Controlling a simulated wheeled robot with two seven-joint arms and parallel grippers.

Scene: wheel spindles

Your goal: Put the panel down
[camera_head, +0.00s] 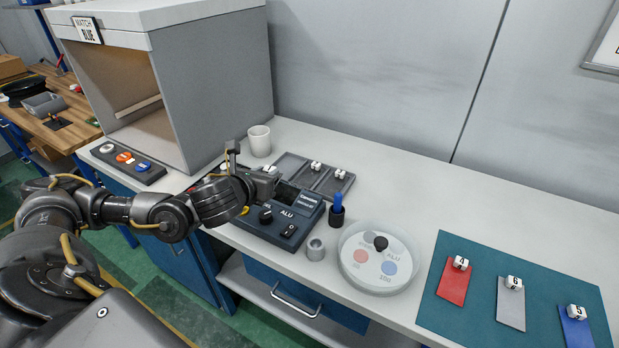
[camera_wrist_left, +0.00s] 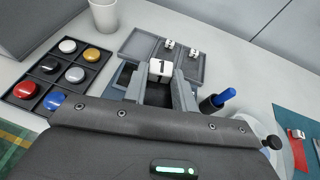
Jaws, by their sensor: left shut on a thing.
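My left gripper (camera_head: 262,178) is shut on a white block marked 1 (camera_wrist_left: 160,70), the handle of a panel. It holds this block above the blue instrument (camera_head: 282,215), just in front of the grey tray (camera_head: 292,164). The panel under the block is mostly hidden by the fingers, so its colour cannot be told. In the tray stand two more white numbered blocks (camera_head: 315,166), while its left compartment (camera_wrist_left: 138,42) looks empty. On the teal mat (camera_head: 478,270) lie a red panel (camera_head: 452,285), a grey panel (camera_head: 511,308) and a blue panel (camera_head: 577,328), each with a white block.
A light booth (camera_head: 215,80) with a sign MATCH BLUE (camera_head: 87,31) stands at the left, a button strip (camera_head: 128,162) before it. A mug (camera_head: 259,140), pen holder (camera_head: 336,216), metal cup (camera_head: 316,249) and round dish (camera_head: 380,290) stand nearby. The back right counter is clear.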

